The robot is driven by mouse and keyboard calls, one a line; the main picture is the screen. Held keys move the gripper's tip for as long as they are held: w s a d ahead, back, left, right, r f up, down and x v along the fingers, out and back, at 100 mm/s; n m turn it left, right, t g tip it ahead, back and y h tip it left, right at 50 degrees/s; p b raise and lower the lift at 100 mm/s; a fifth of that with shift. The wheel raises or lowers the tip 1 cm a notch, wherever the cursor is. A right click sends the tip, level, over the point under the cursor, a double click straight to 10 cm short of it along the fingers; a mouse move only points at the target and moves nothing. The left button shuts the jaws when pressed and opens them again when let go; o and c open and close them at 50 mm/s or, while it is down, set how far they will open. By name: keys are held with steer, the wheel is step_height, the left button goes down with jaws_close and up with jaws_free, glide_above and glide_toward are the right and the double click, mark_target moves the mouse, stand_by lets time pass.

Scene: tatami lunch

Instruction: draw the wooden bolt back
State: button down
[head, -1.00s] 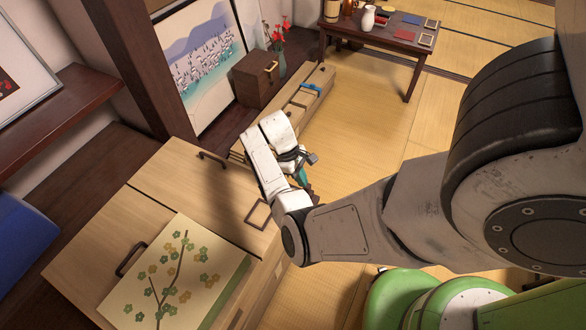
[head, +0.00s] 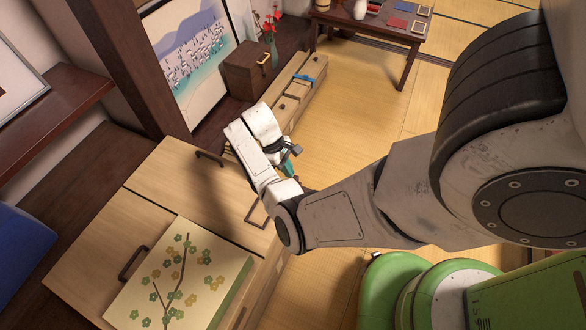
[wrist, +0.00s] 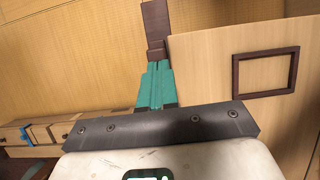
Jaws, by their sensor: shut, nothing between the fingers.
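The wooden bolt (wrist: 155,22) shows in the wrist view as a dark brown strip with a small block (wrist: 157,50) at its near end, against the pale wooden cabinet (wrist: 220,60). My gripper (wrist: 158,66) has its teal fingers shut together and empty. The tips line up with the small block and sit right by it; I cannot tell whether they touch. In the head view my gripper (head: 289,166) is beside the cabinet (head: 150,180), low at its far right side. The bolt is hidden there behind my arm.
A dark square frame (wrist: 265,71) is on the cabinet. A painted panel (head: 185,275) lies on the cabinet top near dark handles. A long wooden box with a blue clasp (head: 302,78) lies beyond. A low table (head: 372,24) stands at the back.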

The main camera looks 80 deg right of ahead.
steer(key=s+a+v, duration=0.1)
steer(key=v, duration=0.7)
steer(key=w+d+b, duration=0.3)
steer(key=w, duration=0.3)
steer(key=shift+s+a+f, duration=0.35)
steer(key=shift+s+f, duration=0.9)
steer(key=shift+f, duration=0.15)
steer(key=shift+s+a+f, duration=0.35)
steer(key=shift+s+f, duration=0.85)
steer(key=shift+f, duration=0.25)
steer(key=shift+s+a+f, duration=0.35)
steer(key=shift+s+f, duration=0.9)
steer(key=shift+f, duration=0.15)
